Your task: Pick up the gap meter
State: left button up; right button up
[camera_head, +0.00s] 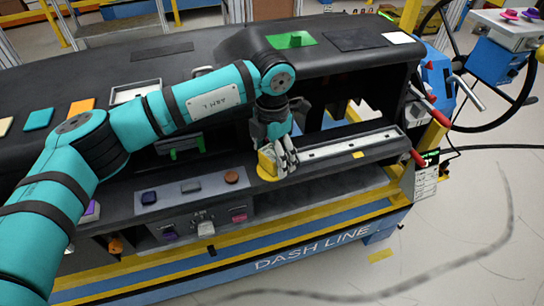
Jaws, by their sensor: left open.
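My left arm comes in from the left, and its gripper (285,160) points down at the front shelf of the dashboard module. A small yellow object (266,160), which looks to be the gap meter, stands on a round yellow spot (266,178) there. My left gripper is open, with its fingers right at this object. They partly cover it, and I cannot tell whether they touch it or are around it. My right gripper is not in view.
A long pale rail (350,146) lies right of the gripper. A grey panel with buttons (191,187) is to the left. A green block on a green pad (291,40) sits on the dash top. Red-handled levers and a steering wheel (530,75) stand at the right.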

pick_arm(q)
jog(key=shift+c, duration=0.2)
jog(key=c, duration=1.3)
jog(key=shift+r, duration=0.2)
